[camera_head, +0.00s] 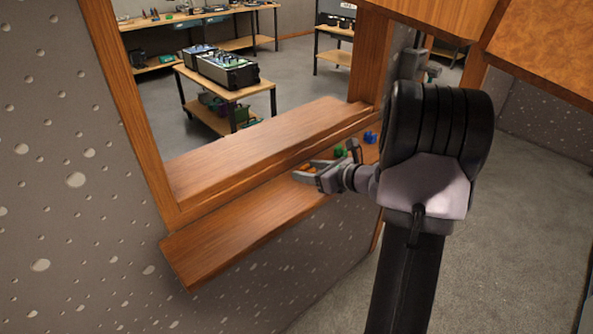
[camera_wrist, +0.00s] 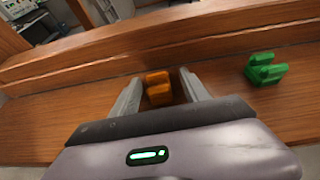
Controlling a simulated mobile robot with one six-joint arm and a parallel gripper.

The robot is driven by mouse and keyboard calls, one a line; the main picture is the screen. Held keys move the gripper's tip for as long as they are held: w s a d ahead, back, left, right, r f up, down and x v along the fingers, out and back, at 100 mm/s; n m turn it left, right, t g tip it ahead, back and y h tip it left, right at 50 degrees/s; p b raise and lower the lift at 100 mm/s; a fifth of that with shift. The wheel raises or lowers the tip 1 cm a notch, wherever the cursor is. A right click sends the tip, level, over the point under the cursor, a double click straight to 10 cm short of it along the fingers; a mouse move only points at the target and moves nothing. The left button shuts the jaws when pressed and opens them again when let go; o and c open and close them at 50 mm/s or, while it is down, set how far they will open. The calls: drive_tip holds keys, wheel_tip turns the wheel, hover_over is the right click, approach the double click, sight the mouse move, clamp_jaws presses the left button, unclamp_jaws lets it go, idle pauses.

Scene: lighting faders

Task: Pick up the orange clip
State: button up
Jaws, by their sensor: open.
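The orange clip (camera_wrist: 157,88) sits on the wooden ledge in the wrist view, between the two open fingers of my gripper (camera_wrist: 160,90). There is a visible gap on each side of it; I cannot tell whether it touches either finger. In the head view my gripper (camera_head: 308,175) is over the ledge at the window, its fingers pointing left. A small bit of the orange clip (camera_head: 307,167) shows beside the fingers; the rest is hidden by them.
A green clip (camera_wrist: 265,69) stands on the ledge to the right of my gripper. A blue clip (camera_head: 370,137) lies farther along. The wooden ledge (camera_head: 235,234) is bare to the left. The raised sill (camera_head: 260,140) and window frame (camera_head: 130,110) border it.

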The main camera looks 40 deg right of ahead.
drive_tip(key=shift+s, duration=0.3)
drive_tip(key=shift+c, duration=0.4)
drive_tip(key=c, duration=1.1)
clamp_jaws()
drive_tip(key=shift+r, duration=0.2)
